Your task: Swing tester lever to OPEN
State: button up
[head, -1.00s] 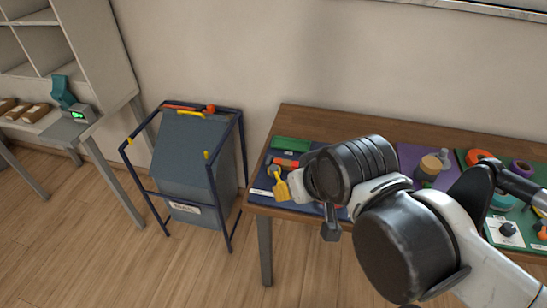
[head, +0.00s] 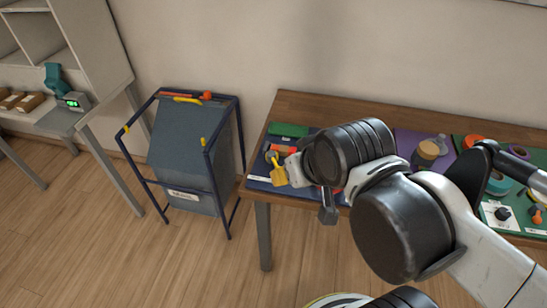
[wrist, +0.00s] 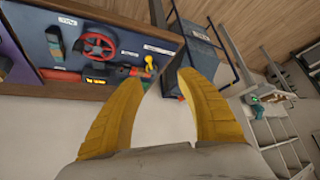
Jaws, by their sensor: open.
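My gripper is open and empty; its yellow fingers (wrist: 160,76) are spread apart in the wrist view. In the head view a yellow finger (head: 278,172) shows over the left end of the workbench. An orange and black device (wrist: 102,74) lies on the blue mat (wrist: 125,32), close to the left fingertip. A small yellow handle-like part (wrist: 149,62) is just beyond that fingertip, apparently not held. I cannot tell for sure which part is the tester lever, and no OPEN mark is readable. My arm hides much of the mat in the head view.
A red handwheel (wrist: 97,44) and a teal-and-grey part (wrist: 54,42) are on the blue mat. A green block (head: 289,130) lies at its back. A blue-framed grey bin (head: 190,150) stands left of the wooden workbench (head: 320,108). Open floor lies between bin and shelving.

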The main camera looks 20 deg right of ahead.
aim_at(275, 161)
jog(key=c, duration=0.6)
jog(key=shift+w+d+r+m, duration=0.15)
jog(key=shift+w+r+m, duration=0.1)
jog(key=shift+r+m, duration=0.05)
grip_shut()
jog(key=w+d+f+m+g+y+p, duration=0.25)
jog(key=w+d+m+g+p, duration=0.4)
jog(key=w+d+m, duration=0.55)
jog(key=w+f+m, duration=0.1)
jog(key=f+m, duration=0.1)
jog(key=f, duration=0.3)
jog(key=w+f+m+b, duration=0.1)
jog(key=f+m, duration=0.1)
jog(key=f, duration=0.4)
jog(key=w+f+m+y, duration=0.1)
jog(key=w+f+m, duration=0.1)
jog(key=f, duration=0.4)
jog(key=shift+w+a+f+g+b, duration=0.1)
jog(key=shift+a+f+g+b, duration=0.15)
jog(key=shift+b, duration=0.05)
jog(key=shift+w+a+b, duration=0.15)
jog(key=shift+a+b, duration=0.25)
jog(key=shift+a, duration=1.55)
